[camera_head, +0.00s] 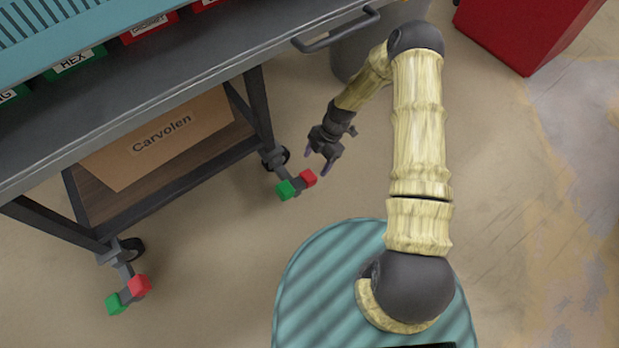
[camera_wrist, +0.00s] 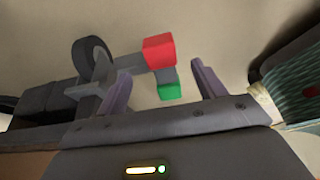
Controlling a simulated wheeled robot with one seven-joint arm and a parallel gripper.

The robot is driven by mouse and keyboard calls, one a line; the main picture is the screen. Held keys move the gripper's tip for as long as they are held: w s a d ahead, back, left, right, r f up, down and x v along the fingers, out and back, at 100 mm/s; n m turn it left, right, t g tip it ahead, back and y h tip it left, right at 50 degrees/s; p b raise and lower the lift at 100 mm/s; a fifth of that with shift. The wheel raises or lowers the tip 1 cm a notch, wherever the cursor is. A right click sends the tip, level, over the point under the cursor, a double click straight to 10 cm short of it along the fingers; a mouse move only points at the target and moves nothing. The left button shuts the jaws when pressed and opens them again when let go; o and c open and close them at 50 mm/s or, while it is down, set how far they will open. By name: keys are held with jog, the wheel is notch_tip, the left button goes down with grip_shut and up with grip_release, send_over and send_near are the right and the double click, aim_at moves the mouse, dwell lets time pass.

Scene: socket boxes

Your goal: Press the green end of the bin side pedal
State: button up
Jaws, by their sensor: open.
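The cart's pedal nearer the grey bin (camera_head: 350,52) has a green end (camera_head: 286,190) on the left and a red end (camera_head: 308,178) on the right, at the caster. My gripper (camera_head: 316,163) is open and empty, pointing down just above and right of the red end in the head view. In the wrist view the red end (camera_wrist: 159,50) and the green end (camera_wrist: 169,91) show between my two purple fingers (camera_wrist: 160,75). No contact with the pedal is visible.
A second pedal with a green end (camera_head: 116,303) and red end (camera_head: 139,286) is at the cart's other caster. The cart's handle (camera_head: 335,32) juts out above. A cardboard box (camera_head: 160,140) sits on its lower shelf. The floor (camera_head: 225,240) in front is clear.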

aim_at(310, 174)
jog(key=b+x, duration=0.3)
jog(key=x, duration=0.5)
jog(key=shift+w, duration=0.1)
jog(key=shift+c, duration=0.4)
jog(key=shift+r, duration=0.1)
jog(key=c, duration=1.3)
